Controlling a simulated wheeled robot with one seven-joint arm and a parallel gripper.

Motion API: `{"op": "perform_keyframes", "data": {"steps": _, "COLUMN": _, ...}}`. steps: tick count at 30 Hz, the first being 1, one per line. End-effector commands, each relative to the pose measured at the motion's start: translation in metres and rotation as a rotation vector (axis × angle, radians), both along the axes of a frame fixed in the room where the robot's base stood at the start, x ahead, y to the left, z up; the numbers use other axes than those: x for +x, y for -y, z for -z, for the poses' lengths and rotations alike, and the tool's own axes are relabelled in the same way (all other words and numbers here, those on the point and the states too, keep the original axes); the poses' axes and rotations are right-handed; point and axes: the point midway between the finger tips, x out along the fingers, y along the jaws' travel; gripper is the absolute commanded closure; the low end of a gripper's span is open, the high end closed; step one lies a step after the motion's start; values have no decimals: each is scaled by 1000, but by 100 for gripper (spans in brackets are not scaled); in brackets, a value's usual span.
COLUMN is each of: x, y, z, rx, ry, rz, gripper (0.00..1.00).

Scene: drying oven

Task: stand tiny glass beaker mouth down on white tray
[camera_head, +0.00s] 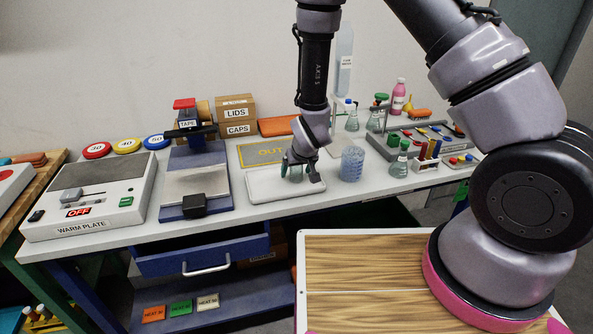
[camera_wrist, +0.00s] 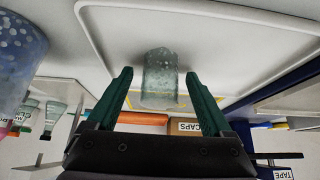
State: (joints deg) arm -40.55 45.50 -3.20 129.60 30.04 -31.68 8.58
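The tiny glass beaker (camera_wrist: 160,78) is clear with a greenish tint and stands on the white tray (camera_wrist: 225,30). In the wrist view it sits between my gripper's (camera_wrist: 160,82) two green fingers, with a visible gap on each side. In the head view my gripper (camera_head: 303,175) is low over the white tray (camera_head: 285,194) and partly hides the beaker (camera_head: 295,173). I cannot tell clearly which end of the beaker is the mouth.
A bluish patterned cup (camera_head: 352,163) stands just right of the tray. A yellow-marked mat (camera_head: 262,152) lies behind it. The blue press-like stand (camera_head: 195,180) is at left. A rack of flasks and vials (camera_head: 415,140) is at right.

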Motion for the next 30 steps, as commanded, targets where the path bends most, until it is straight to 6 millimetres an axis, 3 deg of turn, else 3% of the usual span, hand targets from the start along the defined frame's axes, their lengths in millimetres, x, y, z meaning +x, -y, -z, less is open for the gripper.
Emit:
{"op": "perform_keyframes", "data": {"steps": 7, "x": -7, "y": 1, "z": -12, "rx": 1, "ry": 2, "rz": -1, "gripper": 15}}
{"op": "perform_keyframes", "data": {"steps": 21, "x": -49, "y": 14, "z": -81, "rx": 1, "ry": 2, "rz": -1, "gripper": 15}}
{"op": "perform_keyframes", "data": {"steps": 30, "x": -56, "y": 16, "z": -91, "rx": 0, "ry": 0, "rz": 0, "gripper": 15}}
